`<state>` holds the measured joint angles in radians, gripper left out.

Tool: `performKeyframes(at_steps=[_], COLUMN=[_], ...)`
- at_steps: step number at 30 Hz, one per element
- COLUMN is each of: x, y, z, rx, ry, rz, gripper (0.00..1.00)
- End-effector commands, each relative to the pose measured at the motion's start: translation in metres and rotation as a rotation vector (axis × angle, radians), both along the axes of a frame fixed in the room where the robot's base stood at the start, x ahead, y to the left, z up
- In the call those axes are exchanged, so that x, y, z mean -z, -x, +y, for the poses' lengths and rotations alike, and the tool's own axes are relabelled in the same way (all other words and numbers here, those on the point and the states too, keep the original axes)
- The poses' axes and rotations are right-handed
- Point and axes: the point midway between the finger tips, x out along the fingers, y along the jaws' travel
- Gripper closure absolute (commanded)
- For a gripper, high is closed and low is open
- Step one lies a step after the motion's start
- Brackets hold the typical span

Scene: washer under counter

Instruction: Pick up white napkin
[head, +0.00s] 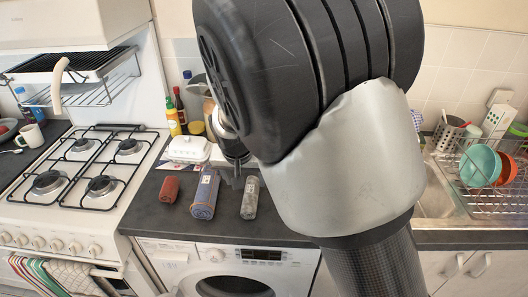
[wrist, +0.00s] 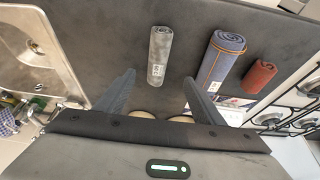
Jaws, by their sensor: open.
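The white napkin is a small rolled, greyish-white cloth (head: 250,198) with a pale label, lying on the dark counter above the washer. It is the rightmost of three rolls in the head view. In the wrist view the napkin (wrist: 160,55) lies just beyond my fingertips, roughly centred between them. My gripper (wrist: 158,82) is open, with nothing between its fingers. In the head view my gripper (head: 237,176) hangs over the counter just behind the rolls; my arm hides part of the counter to its right.
A blue roll (head: 205,196) with an orange edge and a smaller red-brown roll (head: 170,189) lie left of the napkin. A white lidded dish (head: 189,149) and bottles stand behind. The gas stove (head: 90,175) is left; the sink and dish rack (head: 500,200) are right.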

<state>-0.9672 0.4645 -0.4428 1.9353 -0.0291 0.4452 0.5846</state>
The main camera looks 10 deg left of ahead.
Motion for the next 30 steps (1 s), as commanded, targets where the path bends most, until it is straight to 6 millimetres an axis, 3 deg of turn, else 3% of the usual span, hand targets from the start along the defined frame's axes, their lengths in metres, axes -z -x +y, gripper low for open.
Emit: performKeyframes(at_steps=[3, 9, 16, 24, 30], x=[0.025, 0.055, 0.069, 0.105, 0.111], y=[-0.011, -0.023, -0.029, -0.042, -0.045], z=[-0.001, 0.0, 0.0, -0.002, -0.001], rx=[0.003, 0.001, 0.001, 0.002, 0.0], ry=[0.002, 0.001, 0.001, 0.0, -0.002], rz=[0.001, 0.0, 0.001, 0.001, -0.001], gripper=[0.38, 0.38, 0.38, 0.38, 0.38])
